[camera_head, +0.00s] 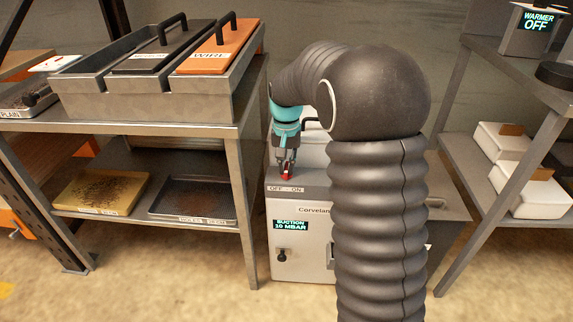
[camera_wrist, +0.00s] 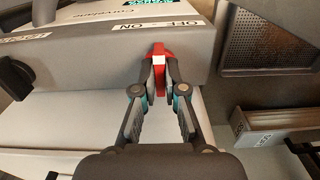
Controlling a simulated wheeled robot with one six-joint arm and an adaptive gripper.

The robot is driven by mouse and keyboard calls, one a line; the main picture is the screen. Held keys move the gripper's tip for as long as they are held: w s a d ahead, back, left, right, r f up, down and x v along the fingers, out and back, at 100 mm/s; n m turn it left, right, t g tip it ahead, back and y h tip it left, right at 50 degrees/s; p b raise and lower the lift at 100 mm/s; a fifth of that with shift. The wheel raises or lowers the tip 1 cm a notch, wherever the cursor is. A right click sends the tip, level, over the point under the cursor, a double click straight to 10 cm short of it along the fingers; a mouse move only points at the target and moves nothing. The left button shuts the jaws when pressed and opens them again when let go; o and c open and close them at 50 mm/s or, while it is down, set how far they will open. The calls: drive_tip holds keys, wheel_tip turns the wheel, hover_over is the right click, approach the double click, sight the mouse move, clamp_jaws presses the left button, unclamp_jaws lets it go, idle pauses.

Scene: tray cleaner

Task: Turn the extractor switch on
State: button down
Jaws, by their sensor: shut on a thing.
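The extractor (camera_head: 300,248) is a grey cabinet standing on the floor in the middle of the head view. Its front has a display reading SUCTION 10 MBAR (camera_head: 290,225) and a small dark knob. An OFF–ON label (camera_head: 287,189) lies on its top edge. The red switch (camera_wrist: 159,62) sits beside that label and stands up between my fingers in the wrist view. My gripper (camera_wrist: 159,72) is shut on the red switch, one fingertip on each side. In the head view my gripper (camera_head: 286,168) points down at it. The lean of the switch is hard to tell.
A metal shelf (camera_head: 190,130) on the left holds a bin with lidded compartments, one marked WIRE (camera_head: 215,58), and trays below. A right-hand shelf (camera_head: 480,170) holds white boxes and a display reading WARMER OFF (camera_head: 538,20). Floor in front is clear.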

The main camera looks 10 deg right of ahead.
sight(286, 166)
drive_tip(key=c, duration=1.2)
unclamp_jaws()
drive_tip(key=shift+c, duration=0.2)
wheel_tip(286, 166, up, 12)
drive_tip(key=shift+w, duration=0.1)
